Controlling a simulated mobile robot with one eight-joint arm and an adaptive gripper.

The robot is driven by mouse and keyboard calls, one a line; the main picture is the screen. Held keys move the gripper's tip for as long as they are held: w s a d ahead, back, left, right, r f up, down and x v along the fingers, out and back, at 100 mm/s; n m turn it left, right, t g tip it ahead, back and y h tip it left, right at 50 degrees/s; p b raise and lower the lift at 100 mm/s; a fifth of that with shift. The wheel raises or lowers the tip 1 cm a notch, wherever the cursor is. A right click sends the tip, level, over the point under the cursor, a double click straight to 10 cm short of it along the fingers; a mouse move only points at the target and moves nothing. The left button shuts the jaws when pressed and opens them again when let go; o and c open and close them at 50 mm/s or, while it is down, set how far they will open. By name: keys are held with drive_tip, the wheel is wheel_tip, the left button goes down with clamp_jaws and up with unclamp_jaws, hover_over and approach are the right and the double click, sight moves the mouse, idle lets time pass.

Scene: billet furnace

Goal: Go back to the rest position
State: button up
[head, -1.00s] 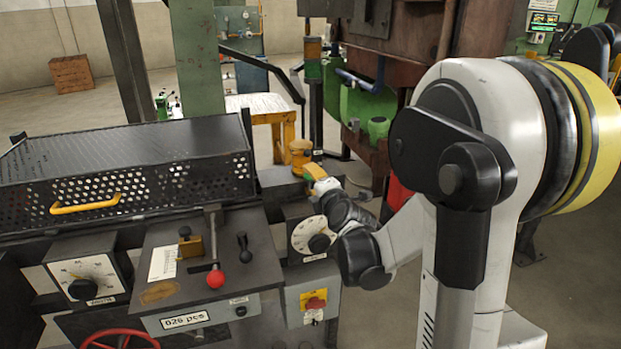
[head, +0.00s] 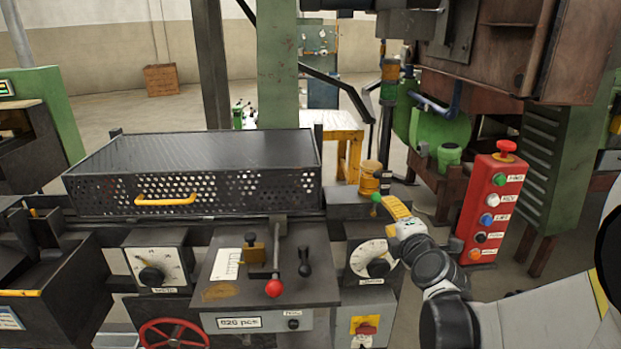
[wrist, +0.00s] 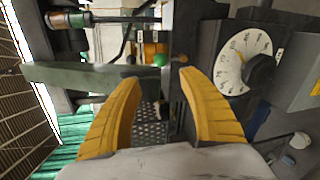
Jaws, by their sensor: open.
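My gripper (head: 391,205) has yellow fingers and is raised in front of the machine, near the right dial (head: 371,262) in the head view. In the wrist view its two yellow fingers (wrist: 155,80) are spread apart with nothing held between them. A green ball knob (wrist: 161,59) shows just beyond the fingertips; in the head view a small green knob (head: 376,197) shows beside them. I cannot tell whether a finger touches it. My arm reaches in from the lower right.
A perforated guard with a yellow handle (head: 165,200) stands on the machine at left. A red-knobbed lever (head: 274,287) rises from the front panel. A red button post (head: 490,210) stands right of my gripper. Open floor (head: 130,105) lies behind.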

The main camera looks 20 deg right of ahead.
drive_tip(key=s+a+f+m+g+y, duration=0.1)
drive_tip(key=s+a+m+g+y, duration=0.35)
drive_tip(key=a, duration=0.95)
drive_tip(key=s+a+f+m+g, duration=0.2)
drive_tip(key=s+m, duration=0.4)
drive_tip(key=s, duration=0.1)
drive_tip(key=s+a+f+m+g, duration=0.2)
drive_tip(key=s+a+m, duration=0.1)
drive_tip(key=s+m, duration=0.4)
drive_tip(key=shift+s+a+h, duration=0.15)
drive_tip(key=shift+s+h, duration=0.2)
drive_tip(key=shift+s, duration=0.3)
